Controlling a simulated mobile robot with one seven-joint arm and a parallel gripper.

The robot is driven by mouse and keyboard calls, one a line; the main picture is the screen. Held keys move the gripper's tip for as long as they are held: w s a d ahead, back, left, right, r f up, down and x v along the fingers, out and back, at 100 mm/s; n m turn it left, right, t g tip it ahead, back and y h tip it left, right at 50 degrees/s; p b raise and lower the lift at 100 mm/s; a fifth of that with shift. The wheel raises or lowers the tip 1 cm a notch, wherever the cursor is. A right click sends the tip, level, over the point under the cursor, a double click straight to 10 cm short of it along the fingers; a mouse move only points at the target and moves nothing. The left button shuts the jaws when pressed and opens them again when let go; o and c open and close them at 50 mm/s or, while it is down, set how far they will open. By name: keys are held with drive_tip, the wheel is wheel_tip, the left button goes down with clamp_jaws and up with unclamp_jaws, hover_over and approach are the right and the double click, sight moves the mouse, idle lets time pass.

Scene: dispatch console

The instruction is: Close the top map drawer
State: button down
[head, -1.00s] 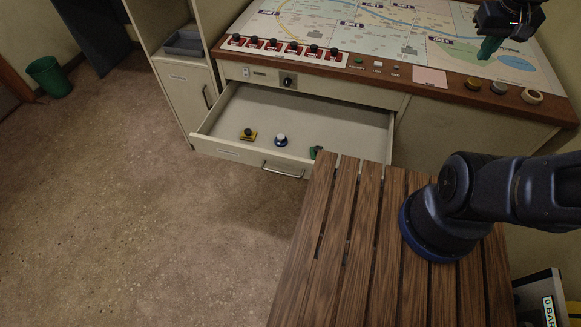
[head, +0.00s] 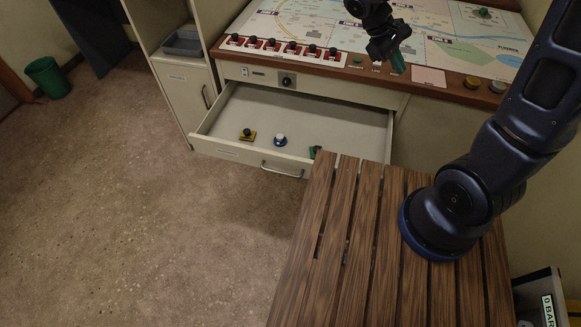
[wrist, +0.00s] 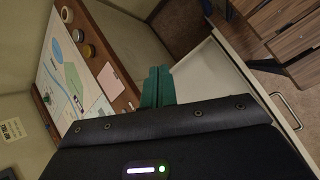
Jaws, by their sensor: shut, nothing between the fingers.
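The top map drawer (head: 230,151) is pulled open from the console, under the map desk. Its metal handle (head: 282,170) is on the front panel, and the handle also shows in the wrist view (wrist: 287,111). Inside lie a yellow piece with a dark knob (head: 247,135), a blue piece with a white knob (head: 280,140) and a partly hidden green piece (head: 314,152). My gripper (head: 398,66) has green fingers, shut and empty, above the desk's front edge near the drawer's right side. The fingers also show in the wrist view (wrist: 157,87). They appear apart from the drawer.
A slatted wooden platform (head: 345,215) stands close in front of the drawer's right end. The desk edge carries red switches (head: 272,44) and round knobs (head: 472,83). A cabinet (head: 185,90) stands left of the drawer. The floor (head: 130,190) at front left is clear.

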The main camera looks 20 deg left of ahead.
drive_tip(key=s+a+f+n+t+h, duration=0.1)
drive_tip(key=s+a+f+n+t, duration=0.45)
drive_tip(key=a+f, duration=0.5)
drive_tip(key=s+a+f+n+t+h, duration=0.2)
drive_tip(key=s+a+f+n+t, duration=0.25)
drive_tip(key=a+f+n, duration=0.4)
drive_tip(key=s+a+f+n+t+y, duration=0.45)
drive_tip(key=s+a+f, duration=0.25)
drive_tip(key=s+f, duration=0.3)
drive_tip(key=n+t+y, duration=0.3)
drive_tip(key=n+y, duration=0.3)
approach(293, 161)
drive_tip(key=w, duration=0.6)
drive_tip(key=shift+w+a+r, duration=0.1)
drive_tip(key=shift+w+r, duration=0.1)
drive_tip(key=shift+w, duration=0.2)
drive_tip(key=shift+w, duration=0.15)
drive_tip(key=w, duration=3.6)
drive_tip(key=shift+w, duration=0.25)
drive_tip(key=shift+w+r, duration=0.15)
drive_tip(key=shift+w, duration=0.4)
